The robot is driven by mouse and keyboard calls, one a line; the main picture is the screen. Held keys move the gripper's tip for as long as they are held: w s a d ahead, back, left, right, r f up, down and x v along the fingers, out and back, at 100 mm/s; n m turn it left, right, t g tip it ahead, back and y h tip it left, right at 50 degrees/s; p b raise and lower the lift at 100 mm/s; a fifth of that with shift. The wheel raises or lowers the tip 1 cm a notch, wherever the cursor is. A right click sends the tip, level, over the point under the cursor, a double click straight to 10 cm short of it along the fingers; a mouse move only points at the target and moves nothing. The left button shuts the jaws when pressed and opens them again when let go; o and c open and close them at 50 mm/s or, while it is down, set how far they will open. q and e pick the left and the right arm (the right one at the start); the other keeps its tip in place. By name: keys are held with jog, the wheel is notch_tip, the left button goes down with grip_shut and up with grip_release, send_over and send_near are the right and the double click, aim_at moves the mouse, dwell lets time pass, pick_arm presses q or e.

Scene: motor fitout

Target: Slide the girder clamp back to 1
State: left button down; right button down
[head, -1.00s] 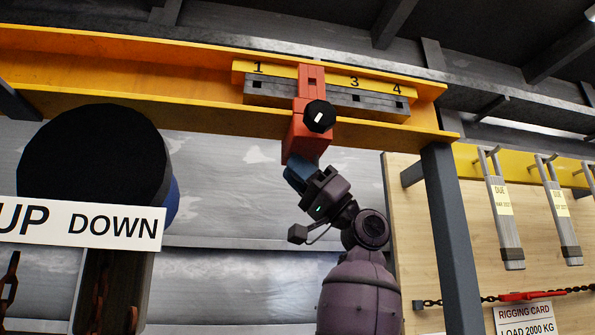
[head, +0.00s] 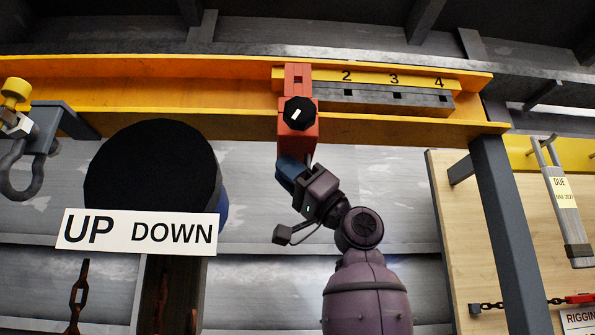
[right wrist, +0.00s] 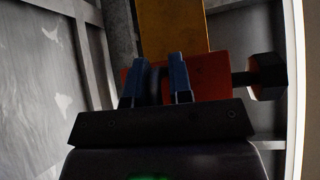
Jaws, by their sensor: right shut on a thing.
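The red girder clamp (head: 297,135) hangs on the orange girder (head: 200,93), with a black knob (head: 299,113) on its front. It stands at the left end of the numbered strip (head: 375,98). Marks 2, 3 and 4 show to its right; mark 1 is hidden behind the clamp. My right gripper (head: 296,168) reaches up from below and is shut on the clamp's lower part. In the right wrist view the blue fingers of the right gripper (right wrist: 160,82) lie against the red clamp (right wrist: 212,80), with the knob (right wrist: 267,76) at its right. My left gripper is not in view.
A large black disc (head: 150,178) and an UP DOWN sign (head: 137,232) stand left, below the girder. A grey shackle (head: 22,170) hangs at far left. A dark post (head: 508,230) and a wooden board (head: 455,250) stand right. The girder left of the clamp looks clear.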

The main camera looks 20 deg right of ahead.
jog(key=c, duration=1.3)
grip_release()
jog(key=shift+w+d, duration=0.1)
jog(key=shift+w, duration=0.05)
jog(key=shift+o, duration=0.7)
jog(key=shift+w+f, duration=0.1)
jog(key=shift+w, duration=0.1)
jog(key=shift+s, duration=0.1)
jog(key=shift+s, duration=0.1)
jog(key=shift+d+f, duration=0.1)
jog(key=shift+f, duration=0.05)
jog(key=b+v, duration=0.3)
jog(key=v, duration=0.7)
jog(key=shift+d, duration=0.15)
